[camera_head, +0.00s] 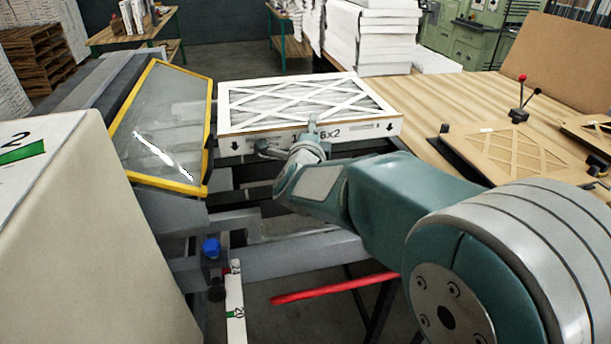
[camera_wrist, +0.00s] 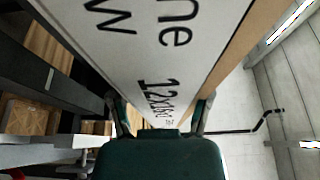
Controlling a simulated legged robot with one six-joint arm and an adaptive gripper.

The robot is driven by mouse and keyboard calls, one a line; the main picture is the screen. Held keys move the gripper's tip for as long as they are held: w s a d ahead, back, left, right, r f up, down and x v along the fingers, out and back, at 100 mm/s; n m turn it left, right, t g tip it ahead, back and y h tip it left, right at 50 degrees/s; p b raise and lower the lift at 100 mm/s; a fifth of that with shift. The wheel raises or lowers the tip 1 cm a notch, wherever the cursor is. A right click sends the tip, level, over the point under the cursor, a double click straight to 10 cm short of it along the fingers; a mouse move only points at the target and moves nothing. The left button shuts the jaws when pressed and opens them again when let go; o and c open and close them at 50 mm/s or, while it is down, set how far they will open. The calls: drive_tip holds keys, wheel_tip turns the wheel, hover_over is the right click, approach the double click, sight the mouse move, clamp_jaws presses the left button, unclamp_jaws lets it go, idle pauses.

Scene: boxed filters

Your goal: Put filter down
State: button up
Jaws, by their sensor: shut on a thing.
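A boxed filter (camera_head: 305,105) with a white frame and diamond lattice over pleats lies flat, face up, beyond my arm in the head view. Its near side carries printed text and arrows. My gripper (camera_head: 290,148) is at the middle of that near side and is shut on it. In the wrist view the filter's white printed side (camera_wrist: 160,45) runs between the two fingers of my gripper (camera_wrist: 160,112). The filter's underside is hidden, so I cannot tell whether it rests on the dark rails (camera_head: 250,180) below.
A yellow-framed clear guard (camera_head: 160,130) stands close on the filter's left. A wooden table (camera_head: 450,100) with lattice-faced boards (camera_head: 520,152) is on the right. White stacks (camera_head: 370,38) stand behind. A pale box (camera_head: 80,230) fills the near left, and a red bar (camera_head: 335,288) lies low in front.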

wheel_tip(320, 180, down, 15)
drive_tip(key=shift+a+r, duration=0.15)
drive_tip(key=shift+f, duration=0.2)
drive_tip(key=shift+f, duration=0.1)
